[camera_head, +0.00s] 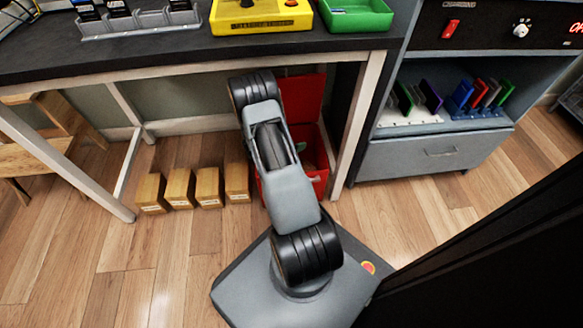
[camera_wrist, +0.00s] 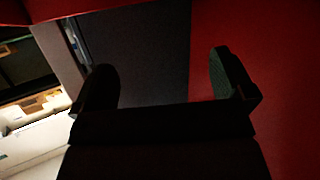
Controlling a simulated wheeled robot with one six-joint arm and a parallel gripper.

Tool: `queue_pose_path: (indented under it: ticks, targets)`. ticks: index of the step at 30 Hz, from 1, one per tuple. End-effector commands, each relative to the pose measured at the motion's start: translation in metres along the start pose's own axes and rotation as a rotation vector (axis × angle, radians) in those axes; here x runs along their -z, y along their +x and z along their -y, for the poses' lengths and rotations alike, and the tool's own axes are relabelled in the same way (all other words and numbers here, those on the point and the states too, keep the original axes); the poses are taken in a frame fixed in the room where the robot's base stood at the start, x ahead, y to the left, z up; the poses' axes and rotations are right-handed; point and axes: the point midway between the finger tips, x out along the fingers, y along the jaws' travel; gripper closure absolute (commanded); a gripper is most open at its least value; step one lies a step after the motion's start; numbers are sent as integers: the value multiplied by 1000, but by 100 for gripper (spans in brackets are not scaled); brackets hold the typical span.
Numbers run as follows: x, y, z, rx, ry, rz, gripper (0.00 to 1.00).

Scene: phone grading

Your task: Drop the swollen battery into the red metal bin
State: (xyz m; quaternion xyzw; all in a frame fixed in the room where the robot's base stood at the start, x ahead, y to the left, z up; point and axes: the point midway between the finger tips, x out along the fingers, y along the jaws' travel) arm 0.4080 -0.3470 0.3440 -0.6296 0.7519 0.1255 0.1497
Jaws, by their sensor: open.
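The red metal bin (camera_head: 322,183) stands on the floor under the bench, with its red lid (camera_head: 302,97) raised. My arm covers much of it in the head view. Small pale and greenish shapes show inside it, too unclear to name. In the wrist view my gripper (camera_wrist: 163,75) is open, with nothing seen between its fingers. A red surface (camera_wrist: 290,90), likely the bin, fills the right side close to the fingers. My gripper is hidden behind my arm in the head view. I cannot make out the swollen battery in either view.
The dark bench (camera_head: 190,50) overhangs the bin, and its white leg (camera_head: 355,125) stands just right of it. Several wooden blocks (camera_head: 180,188) stand on the floor to the left. A grey cabinet (camera_head: 430,152) is at the right. A yellow device (camera_head: 262,14) and green tray (camera_head: 357,15) are on top.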

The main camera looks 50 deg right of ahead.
Motion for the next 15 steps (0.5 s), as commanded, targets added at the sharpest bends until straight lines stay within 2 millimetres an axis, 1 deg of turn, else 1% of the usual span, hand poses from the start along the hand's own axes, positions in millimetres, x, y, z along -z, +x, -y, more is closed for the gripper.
queue_pose_path:
  ticks: [5,15]
  targets:
    - [3,-22,1,4,-3,0,0]
    - [4,-91,1,4,-2,-1,0]
